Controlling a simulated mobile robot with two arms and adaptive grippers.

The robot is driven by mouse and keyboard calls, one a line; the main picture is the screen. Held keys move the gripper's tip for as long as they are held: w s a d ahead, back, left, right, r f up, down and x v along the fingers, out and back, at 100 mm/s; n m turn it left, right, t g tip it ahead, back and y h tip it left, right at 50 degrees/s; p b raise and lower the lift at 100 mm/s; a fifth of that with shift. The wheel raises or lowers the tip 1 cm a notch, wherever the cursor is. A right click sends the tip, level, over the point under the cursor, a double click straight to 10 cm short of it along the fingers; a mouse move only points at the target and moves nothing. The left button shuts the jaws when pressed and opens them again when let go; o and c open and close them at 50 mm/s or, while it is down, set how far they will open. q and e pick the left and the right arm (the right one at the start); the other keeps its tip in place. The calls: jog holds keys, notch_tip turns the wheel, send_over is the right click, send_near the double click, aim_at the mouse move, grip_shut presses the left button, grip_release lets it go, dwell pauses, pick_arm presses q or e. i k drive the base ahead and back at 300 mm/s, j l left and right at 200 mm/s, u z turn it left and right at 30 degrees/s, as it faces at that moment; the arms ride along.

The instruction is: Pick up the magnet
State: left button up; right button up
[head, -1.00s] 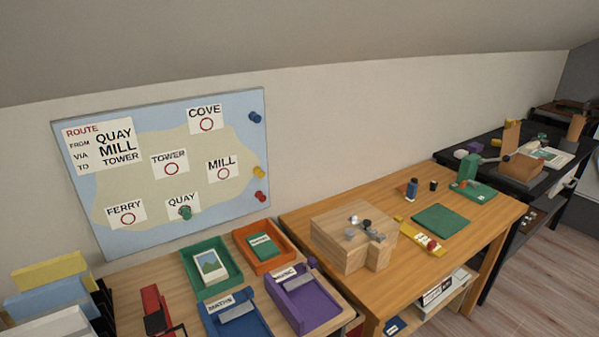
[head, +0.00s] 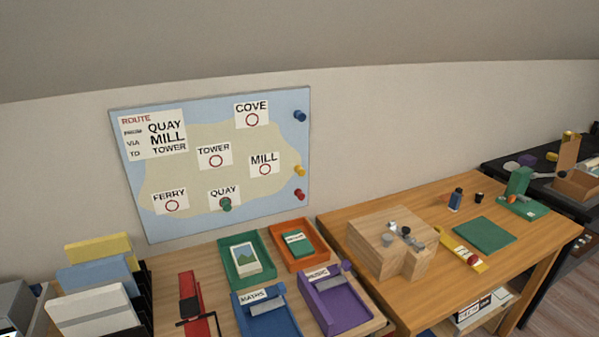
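A map board (head: 142,205) hangs on the wall at the left of the head view. Its route card (head: 153,135) reads from Quay via Mill to Tower. A green magnet (head: 227,205) sits on the Quay circle. A blue magnet (head: 300,116), a yellow magnet (head: 299,171) and a red magnet (head: 299,195) sit in a column along the board's right edge. The Mill circle (head: 265,170) and Tower circle (head: 216,161) are bare. Neither of my grippers is in view.
Below the board, a desk holds a green tray (head: 226,268), an orange tray (head: 275,254), a blue tray (head: 283,325), a purple tray (head: 350,318) and a red tool (head: 189,300). Upright files (head: 95,290) stand left. A wooden block (head: 377,251) stands on the right table.

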aim_at(298, 168)
jog(key=i+l+u, duration=0.15)
jog(key=l+u, duration=0.25)
jog(key=i+l+u, duration=0.15)
jog(key=l+u, duration=0.7)
